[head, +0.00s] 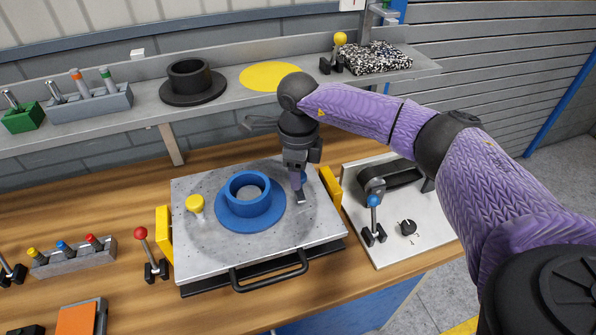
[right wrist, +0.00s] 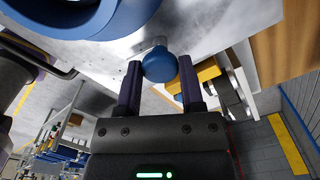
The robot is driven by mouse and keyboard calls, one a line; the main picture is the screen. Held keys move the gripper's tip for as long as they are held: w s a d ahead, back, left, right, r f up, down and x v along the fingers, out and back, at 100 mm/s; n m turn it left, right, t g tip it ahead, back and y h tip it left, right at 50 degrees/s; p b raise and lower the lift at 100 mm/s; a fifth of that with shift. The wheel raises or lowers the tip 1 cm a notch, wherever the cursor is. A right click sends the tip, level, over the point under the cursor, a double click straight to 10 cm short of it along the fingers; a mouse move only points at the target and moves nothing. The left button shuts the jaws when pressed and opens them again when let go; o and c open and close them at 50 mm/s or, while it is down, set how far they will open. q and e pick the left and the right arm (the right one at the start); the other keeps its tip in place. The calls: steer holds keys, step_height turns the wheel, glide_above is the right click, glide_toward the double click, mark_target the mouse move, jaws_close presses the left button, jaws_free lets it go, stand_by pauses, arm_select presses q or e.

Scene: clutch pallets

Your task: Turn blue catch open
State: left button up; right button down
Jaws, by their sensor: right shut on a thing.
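The blue catch (head: 304,177) has a round blue knob and stands at the right side of the grey metal plate (head: 210,255). In the right wrist view its knob (right wrist: 159,65) sits between my two dark fingers. My right gripper (head: 299,188) points down over the plate and is shut on this knob, hiding most of the catch in the head view. A yellow-knobbed catch (head: 195,204) stands at the plate's left side. A blue flanged ring (head: 250,213) lies on the plate between the two catches. My left gripper is out of view.
Yellow blocks (head: 164,235) flank the plate, and a black handle (head: 270,272) is at its front. A red-knobbed lever (head: 141,234) stands to the left. A panel (head: 395,255) with another blue-knobbed lever (head: 374,201) is to the right. A shelf (head: 225,98) runs behind.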

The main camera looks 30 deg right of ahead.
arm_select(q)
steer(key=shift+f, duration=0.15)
arm_select(e)
steer(key=shift+n, duration=0.6)
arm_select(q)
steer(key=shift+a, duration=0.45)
arm_select(e)
steer(key=shift+r+n, duration=0.1)
steer(key=shift+n, duration=0.2)
steer(key=shift+c, duration=2.2)
jaws_free()
steer(key=shift+o, duration=1.1)
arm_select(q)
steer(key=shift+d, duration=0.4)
